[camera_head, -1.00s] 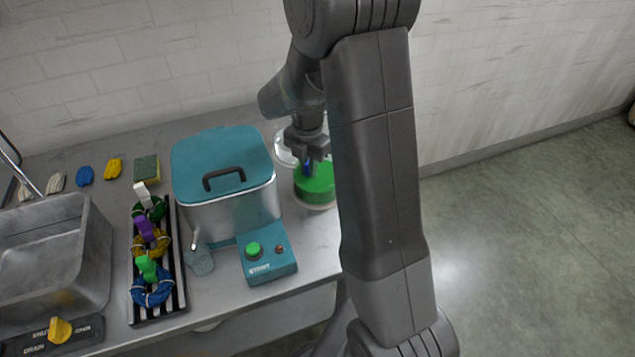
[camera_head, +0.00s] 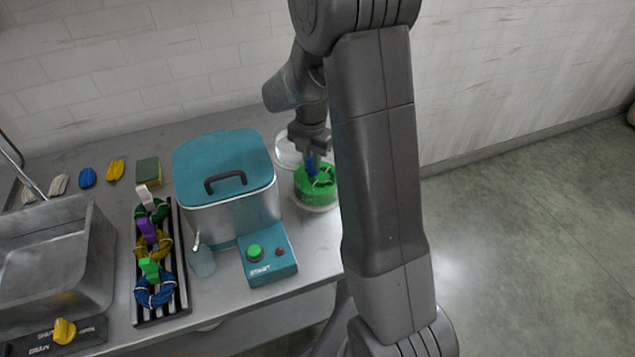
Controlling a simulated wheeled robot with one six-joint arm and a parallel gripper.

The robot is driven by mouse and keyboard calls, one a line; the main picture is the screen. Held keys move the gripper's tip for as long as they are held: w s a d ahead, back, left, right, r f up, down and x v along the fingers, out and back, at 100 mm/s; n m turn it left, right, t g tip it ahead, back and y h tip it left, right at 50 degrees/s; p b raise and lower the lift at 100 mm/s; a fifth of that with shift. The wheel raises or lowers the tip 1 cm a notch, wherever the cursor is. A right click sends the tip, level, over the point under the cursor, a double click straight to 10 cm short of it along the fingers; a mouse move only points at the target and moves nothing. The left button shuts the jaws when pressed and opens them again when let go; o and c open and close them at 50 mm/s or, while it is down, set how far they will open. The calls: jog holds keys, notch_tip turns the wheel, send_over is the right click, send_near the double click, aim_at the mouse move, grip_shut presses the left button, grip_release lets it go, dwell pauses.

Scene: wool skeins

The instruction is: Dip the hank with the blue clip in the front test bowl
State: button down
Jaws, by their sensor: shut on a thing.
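My gripper (camera_head: 316,152) is shut on the blue clip (camera_head: 312,166), just below its fingers. A green hank (camera_head: 320,176) with pale ties hangs from the clip. The hank is at the front test bowl (camera_head: 318,205), which holds green; whether it is lifted clear or partly in the liquid I cannot tell. A second, clear bowl (camera_head: 287,152) stands behind it, partly hidden by my arm. My arm also hides the right edge of the front bowl.
A teal-lidded steel vat (camera_head: 225,180) with a control box (camera_head: 267,262) stands left of the bowls. A striped rack (camera_head: 178,290) holds several clipped hanks. A sponge (camera_head: 148,171), small skeins (camera_head: 87,177) and a sink (camera_head: 95,255) are further left.

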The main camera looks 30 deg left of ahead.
jog(key=shift+r+p, duration=2.5)
jog(key=shift+r, duration=1.25)
jog(key=shift+r+p, duration=1.1)
jog(key=shift+r, duration=0.4)
